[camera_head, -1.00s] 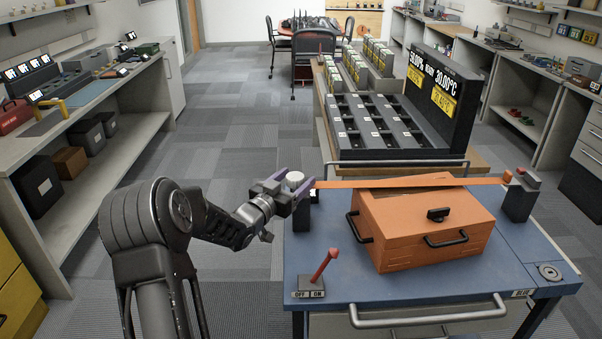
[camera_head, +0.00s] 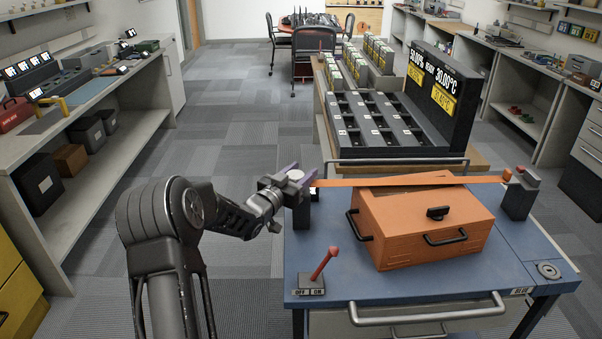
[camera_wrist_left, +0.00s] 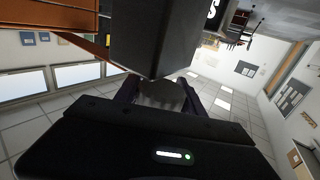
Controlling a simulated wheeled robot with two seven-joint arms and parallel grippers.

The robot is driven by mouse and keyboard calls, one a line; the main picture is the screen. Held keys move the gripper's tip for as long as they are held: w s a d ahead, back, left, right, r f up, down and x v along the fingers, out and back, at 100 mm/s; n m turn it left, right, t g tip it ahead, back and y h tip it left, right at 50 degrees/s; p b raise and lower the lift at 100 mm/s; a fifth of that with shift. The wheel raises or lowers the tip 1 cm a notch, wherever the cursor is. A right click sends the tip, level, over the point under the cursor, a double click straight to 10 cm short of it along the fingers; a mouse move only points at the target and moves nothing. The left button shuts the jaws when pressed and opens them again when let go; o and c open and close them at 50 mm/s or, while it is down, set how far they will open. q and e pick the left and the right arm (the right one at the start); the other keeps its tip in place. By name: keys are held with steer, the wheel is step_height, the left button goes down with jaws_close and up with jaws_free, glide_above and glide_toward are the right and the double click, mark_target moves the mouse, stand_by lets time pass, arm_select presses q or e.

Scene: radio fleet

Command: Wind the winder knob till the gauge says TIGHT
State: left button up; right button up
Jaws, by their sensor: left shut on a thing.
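The winder knob (camera_head: 296,175) is a pale round cap on top of a dark post at the back left of the blue cart. My left gripper (camera_head: 298,181) is around the knob, shut on it. In the left wrist view the knob (camera_wrist_left: 160,95) shows as a grey ribbed shape between the two fingers, below the dark post (camera_wrist_left: 155,40). An orange strap (camera_head: 400,182) runs from this post to a dark post (camera_head: 517,200) on the right, over an orange box (camera_head: 425,235). The gauge's reading cannot be made out. My right gripper is not in view.
The blue cart top (camera_head: 330,225) bears a red lever (camera_head: 323,264) on an OFF/ON base at the front left. A dark rack with a display panel (camera_head: 440,90) stands behind the cart. The floor to the left is clear.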

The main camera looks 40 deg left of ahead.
arm_select(q)
steer(key=c, duration=0.5)
steer(key=shift+c, duration=0.2)
steer(key=shift+m+h, duration=0.3)
steer(key=shift+h, duration=0.1)
steer(key=m+h, duration=0.1)
steer(key=h, duration=0.1)
steer(key=m+g+h, duration=0.1)
steer(key=m+h, duration=0.1)
steer(key=d+m+h+p, duration=0.1)
steer(key=h, duration=0.2)
steer(key=shift+m, duration=0.3)
steer(key=shift+s+d+f+m+g+h, duration=0.15)
steer(key=shift+m+g+h, duration=0.25)
steer(key=shift+h, duration=0.2)
steer(key=shift+s+d+m+g+h+b, duration=0.15)
steer(key=shift+m+g+h+b, duration=0.45)
steer(key=shift+h, duration=0.4)
steer(key=shift+d+m+g+h+b, duration=0.15)
steer(key=shift+m+g+h+b, duration=0.45)
steer(key=shift+m+h, duration=0.25)
steer(key=shift+d, duration=0.1)
steer(key=shift+r, duration=0.2)
